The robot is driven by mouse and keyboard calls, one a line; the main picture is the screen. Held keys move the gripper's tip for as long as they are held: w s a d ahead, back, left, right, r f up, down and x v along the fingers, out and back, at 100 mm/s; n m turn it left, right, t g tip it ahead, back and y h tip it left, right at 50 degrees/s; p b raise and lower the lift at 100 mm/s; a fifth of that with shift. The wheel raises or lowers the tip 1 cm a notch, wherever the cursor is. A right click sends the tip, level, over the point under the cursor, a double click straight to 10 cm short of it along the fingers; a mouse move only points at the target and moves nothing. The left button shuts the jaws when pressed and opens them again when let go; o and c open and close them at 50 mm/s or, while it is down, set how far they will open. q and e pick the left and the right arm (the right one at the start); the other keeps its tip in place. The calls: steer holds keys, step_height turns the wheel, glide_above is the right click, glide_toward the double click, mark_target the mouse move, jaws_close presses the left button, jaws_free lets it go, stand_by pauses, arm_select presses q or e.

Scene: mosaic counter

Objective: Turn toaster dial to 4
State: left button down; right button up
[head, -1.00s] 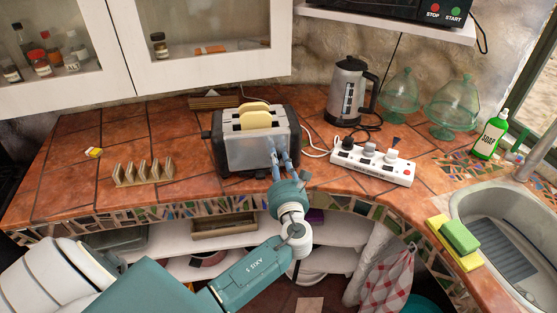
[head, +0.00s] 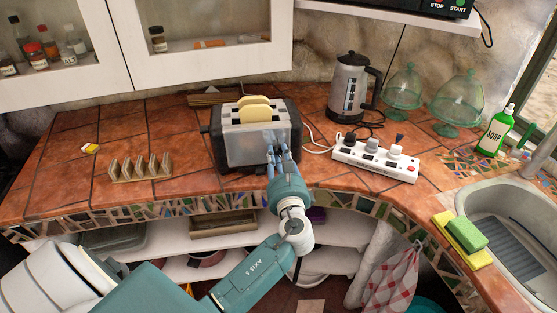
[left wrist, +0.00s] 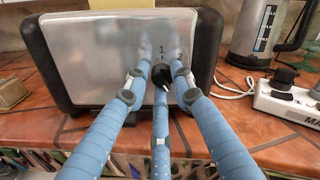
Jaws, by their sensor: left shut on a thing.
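The silver and black toaster (head: 243,146) stands on the tiled counter with bread slices in its top slots. In the left wrist view its metal front (left wrist: 98,55) fills the middle. The small dark dial (left wrist: 162,74) sits low on the front's right part, with the numbers 1 and 2 printed above it. The other numbers and the pointer's exact setting are hidden or too small to tell. My left gripper (head: 277,145) is at the toaster's front right. In the left wrist view its blue fingers (left wrist: 161,78) are shut around the dial. My right gripper is not in view.
A white power strip (head: 375,163) with plugs lies right of the toaster, near a kettle (head: 350,90). A wooden toast rack (head: 140,168) stands to the left. Glass domes (head: 458,100), a soap bottle (head: 494,133) and the sink are farther right.

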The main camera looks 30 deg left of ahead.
arm_select(q)
steer(key=shift+r+n+b, duration=0.25)
steer(key=shift+n+b, duration=0.45)
steer(key=shift+n, duration=0.5)
steer(key=c, duration=1.5)
jaws_free()
steer(key=shift+s, duration=0.15)
steer(key=shift+f, duration=0.1)
steer(key=shift+s+d+f, duration=0.1)
steer(key=shift+s+d, duration=0.15)
steer(key=shift+d, duration=0.1)
steer(key=v, duration=1.1)
steer(key=shift+s, duration=0.1)
